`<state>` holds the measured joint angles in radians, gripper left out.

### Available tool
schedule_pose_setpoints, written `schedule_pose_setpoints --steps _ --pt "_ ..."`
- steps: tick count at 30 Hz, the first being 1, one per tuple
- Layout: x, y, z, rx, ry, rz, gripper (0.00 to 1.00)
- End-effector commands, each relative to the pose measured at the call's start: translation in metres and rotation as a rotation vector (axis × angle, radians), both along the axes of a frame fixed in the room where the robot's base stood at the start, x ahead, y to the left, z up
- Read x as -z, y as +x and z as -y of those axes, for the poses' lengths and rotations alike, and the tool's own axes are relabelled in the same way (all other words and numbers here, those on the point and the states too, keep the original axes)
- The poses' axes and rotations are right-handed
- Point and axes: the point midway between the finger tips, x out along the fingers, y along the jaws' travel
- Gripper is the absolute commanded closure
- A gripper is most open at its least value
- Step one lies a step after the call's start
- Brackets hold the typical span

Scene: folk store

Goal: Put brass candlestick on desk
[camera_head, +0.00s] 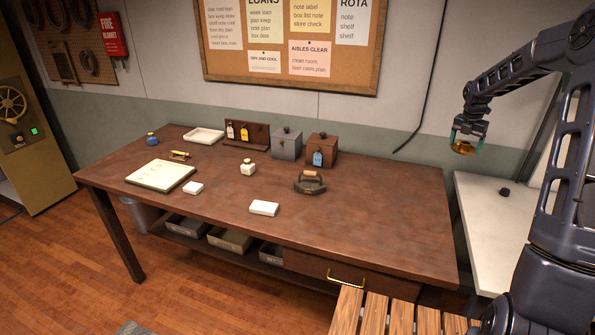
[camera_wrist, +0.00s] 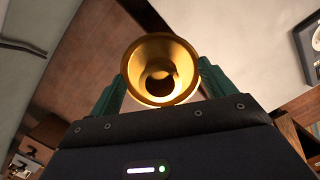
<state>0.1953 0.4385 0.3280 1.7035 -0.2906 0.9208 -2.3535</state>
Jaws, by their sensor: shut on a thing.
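The brass candlestick (camera_wrist: 160,70) is between the green fingers of my gripper (camera_wrist: 160,85) in the wrist view, its round open mouth facing the camera. In the head view, my gripper (camera_head: 467,138) is shut on the candlestick (camera_head: 463,147), raised at the right above the white counter. Only the lower part of the candlestick shows there; the fingers hide the rest. The brown wooden desk (camera_head: 390,215) lies to the left of my gripper, apart from it.
The desk's right half is bare. A small dark object (camera_head: 504,192) lies on the white counter (camera_head: 485,225). A slatted wooden seat (camera_head: 385,315) is in front.

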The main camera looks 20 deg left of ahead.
Motion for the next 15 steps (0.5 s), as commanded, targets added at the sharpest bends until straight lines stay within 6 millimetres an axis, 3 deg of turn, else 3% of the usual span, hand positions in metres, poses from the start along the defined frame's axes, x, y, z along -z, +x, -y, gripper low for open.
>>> schedule_pose_setpoints --steps 1,8,15 --pt "0.0 0.005 -0.026 -0.038 0.001 0.0 0.45" --pt "-0.001 0.014 -0.127 -0.183 0.0 0.001 0.45" --pt "-0.001 0.009 -0.232 -0.329 0.001 0.002 0.45"
